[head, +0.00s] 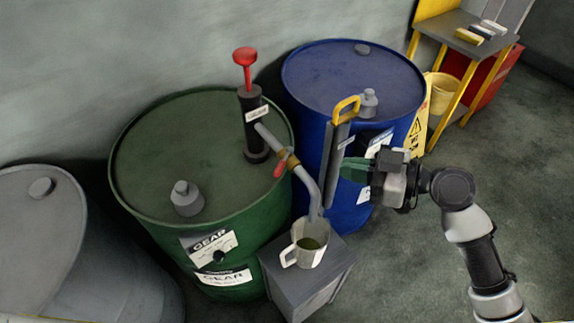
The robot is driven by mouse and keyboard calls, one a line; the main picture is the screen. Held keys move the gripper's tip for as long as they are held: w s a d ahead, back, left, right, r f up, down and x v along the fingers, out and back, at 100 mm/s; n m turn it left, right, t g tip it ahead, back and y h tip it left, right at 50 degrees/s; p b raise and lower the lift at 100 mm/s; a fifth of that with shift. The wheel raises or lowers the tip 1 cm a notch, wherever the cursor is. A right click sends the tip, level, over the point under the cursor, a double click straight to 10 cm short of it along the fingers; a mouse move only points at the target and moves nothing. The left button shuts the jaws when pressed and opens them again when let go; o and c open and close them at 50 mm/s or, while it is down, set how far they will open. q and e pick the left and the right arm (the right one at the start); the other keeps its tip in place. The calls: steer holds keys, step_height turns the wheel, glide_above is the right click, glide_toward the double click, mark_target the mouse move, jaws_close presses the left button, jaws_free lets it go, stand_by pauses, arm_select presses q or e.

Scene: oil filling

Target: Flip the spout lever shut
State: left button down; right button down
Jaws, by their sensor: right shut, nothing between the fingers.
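A hand pump (254,125) with a dark body and a red handle on top stands on the green drum (150,150). Its grey spout (305,183) runs down to the right, with a brass-coloured valve part along it. The small red spout lever (280,169) hangs beside that valve, pointing down and left. The spout's end is over a pale mug (308,243) holding dark liquid. My right gripper (346,170) is to the right of the spout and lever, in front of the blue drum. It is shut, empty and apart from the lever. My left gripper is out of view.
The mug stands on a grey box stand (305,283). A dark upright bar with a yellow handle (346,108) is between the spout and my right gripper in the picture. A grey drum (40,220) is at the left. A yellow-legged table (470,36) is at the back right.

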steer(key=p, duration=0.5)
glide_above(282, 163)
steer(key=s+d, duration=0.3)
steer(key=d, duration=0.1)
steer(key=f, duration=0.1)
steer(key=shift+w+a+f, duration=0.15)
steer(key=shift+a+f, duration=0.15)
steer(key=shift+f, duration=0.4)
steer(key=shift+w+a+f, duration=0.2)
steer(key=shift+a+f, duration=0.1)
steer(key=shift+f, duration=0.45)
steer(key=shift+w+a+f, duration=0.15)
steer(key=shift+a+f, duration=0.15)
steer(key=shift+f, duration=0.4)
steer(key=shift+a, duration=0.15)
